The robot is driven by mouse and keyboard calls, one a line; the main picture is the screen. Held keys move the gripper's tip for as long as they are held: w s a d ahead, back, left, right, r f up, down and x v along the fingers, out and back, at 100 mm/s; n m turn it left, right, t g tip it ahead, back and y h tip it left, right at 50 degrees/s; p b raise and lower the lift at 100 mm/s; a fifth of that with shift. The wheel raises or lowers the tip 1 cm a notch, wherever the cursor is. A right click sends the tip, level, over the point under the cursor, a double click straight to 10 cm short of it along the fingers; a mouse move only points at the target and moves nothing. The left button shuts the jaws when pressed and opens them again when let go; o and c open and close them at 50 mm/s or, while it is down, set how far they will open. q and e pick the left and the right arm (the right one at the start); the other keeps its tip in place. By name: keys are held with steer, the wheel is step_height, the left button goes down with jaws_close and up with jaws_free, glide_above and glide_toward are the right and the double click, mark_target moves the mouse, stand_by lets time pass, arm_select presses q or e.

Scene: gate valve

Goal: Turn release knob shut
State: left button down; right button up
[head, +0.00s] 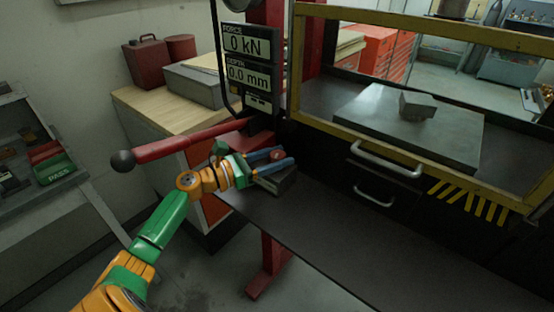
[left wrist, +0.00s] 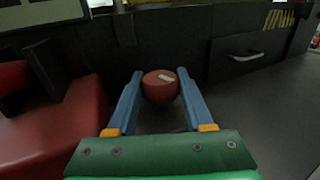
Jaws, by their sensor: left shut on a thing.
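The release knob (left wrist: 160,86) is a round red knob with a pale mark on its face, on the dark front of the press. In the left wrist view it sits between the two blue fingers of my left gripper (left wrist: 160,95), which are shut on it. My right gripper is in neither view.
A red lever (head: 190,145) with a black ball end stands out left, just above my left arm. The display (head: 248,60) reads 0 kN and 0.0 mm. A yellow-framed guard (head: 420,32) and drawer handles (head: 385,160) are to the right. The dark bench top (head: 340,240) is clear.

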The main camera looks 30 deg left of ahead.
arm_select(q)
steer(key=shift+r, duration=0.1)
steer(key=shift+c, duration=1.7)
jaws_free()
steer(key=shift+o, duration=0.3)
steer(key=shift+s+d, duration=0.1)
steer(key=shift+d, duration=0.1)
